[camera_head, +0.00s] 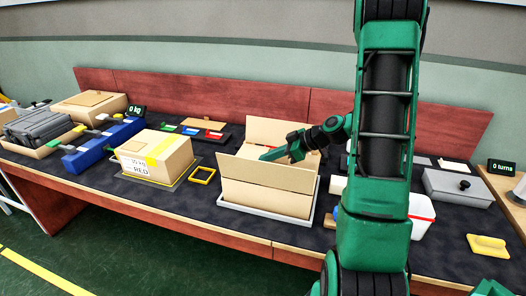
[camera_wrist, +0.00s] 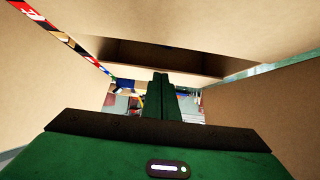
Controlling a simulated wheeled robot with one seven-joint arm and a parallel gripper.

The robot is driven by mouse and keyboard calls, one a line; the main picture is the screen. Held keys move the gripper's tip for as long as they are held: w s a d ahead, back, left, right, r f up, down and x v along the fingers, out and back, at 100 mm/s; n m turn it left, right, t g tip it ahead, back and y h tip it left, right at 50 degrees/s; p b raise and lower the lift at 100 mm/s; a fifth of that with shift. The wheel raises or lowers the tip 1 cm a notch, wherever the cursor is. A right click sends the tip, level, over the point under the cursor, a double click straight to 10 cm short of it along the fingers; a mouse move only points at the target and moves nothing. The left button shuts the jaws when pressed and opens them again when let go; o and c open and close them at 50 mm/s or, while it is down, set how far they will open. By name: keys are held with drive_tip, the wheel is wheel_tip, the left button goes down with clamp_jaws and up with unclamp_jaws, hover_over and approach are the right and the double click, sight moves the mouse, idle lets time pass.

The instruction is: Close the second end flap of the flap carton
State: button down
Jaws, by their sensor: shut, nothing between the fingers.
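The flap carton (camera_head: 262,196) stands in a pale tray (camera_head: 264,212) on the dark bench mat. Its back flap (camera_head: 270,130) stands up, and its front flap (camera_head: 267,172) rises and leans outward. My gripper (camera_head: 265,157) is shut and empty, reaching in from the right over the top of the carton. In the wrist view the shut fingers (camera_wrist: 160,88) point ahead between tan cardboard panels (camera_wrist: 260,100). A dark gap shows under a panel ahead. Whether the fingers touch a flap cannot be told, and my arm hides part of the right end.
A white-and-red box (camera_head: 421,214) is behind my arm on the right.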

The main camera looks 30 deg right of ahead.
drive_tip(key=shift+s+a+f, duration=0.1)
drive_tip(key=shift+s+f, duration=0.25)
drive_tip(key=shift+f, duration=0.25)
drive_tip(key=shift+s+a+f, duration=0.1)
drive_tip(key=shift+s+f, duration=0.2)
drive_tip(key=shift+f, duration=0.3)
drive_tip(key=shift+w+d+f, duration=0.15)
drive_tip(key=shift+w+f, duration=0.1)
drive_tip(key=shift+w, duration=0.35)
